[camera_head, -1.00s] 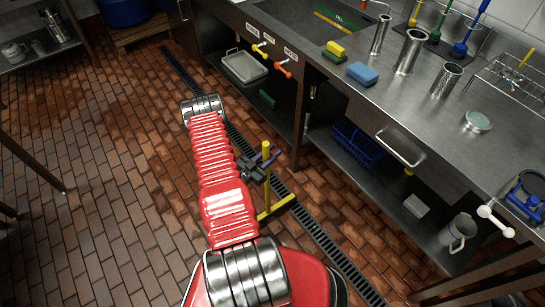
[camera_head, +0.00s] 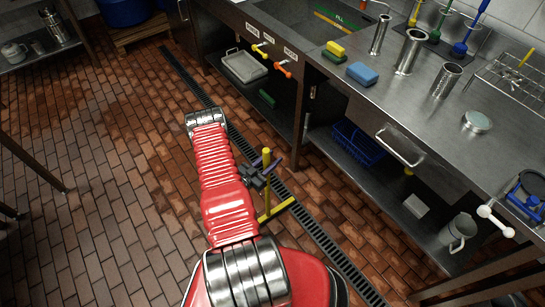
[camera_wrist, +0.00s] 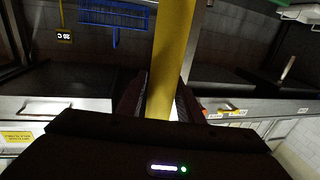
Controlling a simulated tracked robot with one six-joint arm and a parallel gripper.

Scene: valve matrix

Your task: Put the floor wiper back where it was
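The floor wiper (camera_head: 267,196) is yellow, with a long upright handle and a crosswise head at its lower end. In the head view it is beside my red arm, over the floor near the drain channel. My gripper (camera_head: 262,172) is around the upper part of the handle and appears shut on it. In the wrist view the handle (camera_wrist: 172,50) runs between the two dark fingers of my gripper (camera_wrist: 160,98). I cannot tell whether the head touches the floor.
A long drain grating (camera_head: 325,245) runs along the brick floor to the right of the wiper. The steel counter (camera_head: 440,115) with a lower shelf and blue basket (camera_head: 358,144) stands right of it. The floor (camera_head: 110,210) on the left is mostly clear.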

